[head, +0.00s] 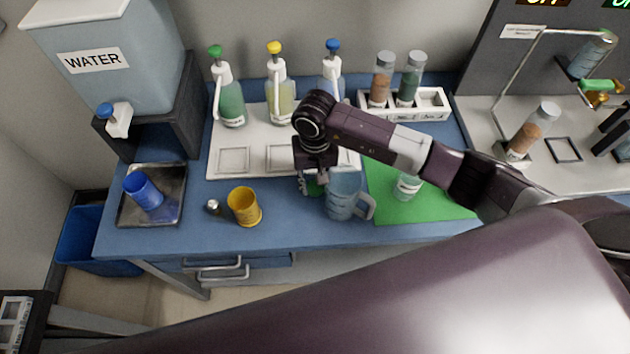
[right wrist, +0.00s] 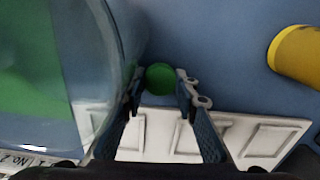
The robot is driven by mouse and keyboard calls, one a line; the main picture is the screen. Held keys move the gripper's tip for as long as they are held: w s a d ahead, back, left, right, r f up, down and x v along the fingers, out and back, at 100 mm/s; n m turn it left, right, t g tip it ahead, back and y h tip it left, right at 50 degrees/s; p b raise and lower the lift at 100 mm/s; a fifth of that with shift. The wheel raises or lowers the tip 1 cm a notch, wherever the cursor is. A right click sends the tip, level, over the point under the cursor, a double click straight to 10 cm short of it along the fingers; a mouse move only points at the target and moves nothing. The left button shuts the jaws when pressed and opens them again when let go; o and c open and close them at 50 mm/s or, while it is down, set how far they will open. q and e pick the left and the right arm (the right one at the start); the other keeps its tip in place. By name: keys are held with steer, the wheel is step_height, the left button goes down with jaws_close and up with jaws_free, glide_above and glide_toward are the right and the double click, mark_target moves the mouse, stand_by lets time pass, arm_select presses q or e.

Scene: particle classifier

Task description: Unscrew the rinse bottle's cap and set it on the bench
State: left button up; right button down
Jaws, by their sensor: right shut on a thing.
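My right gripper (head: 312,186) points down beside the blue jug and is shut on a small green cap (head: 316,188). The cap also shows as a green disc (right wrist: 160,79) between the fingertips in the right wrist view. I cannot tell whether it touches the blue bench (head: 285,225). A clear bottle with a pale label, likely the rinse bottle (head: 407,187), stands on the green mat (head: 428,207). My left gripper is not in view.
A translucent blue jug (head: 345,192) stands close right of the gripper. A yellow cup (head: 244,206) and a small metal item (head: 214,207) are to the left. Behind is a white tray (head: 255,135) with pump bottles. Some bare bench lies between cup and jug.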

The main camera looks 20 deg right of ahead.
steer(key=shift+f, duration=0.1)
steer(key=shift+f+b, duration=0.25)
steer(key=shift+b, duration=0.1)
steer(key=c, duration=1.5)
jaws_free()
steer(key=shift+r, duration=0.1)
steer(key=shift+r, duration=0.1)
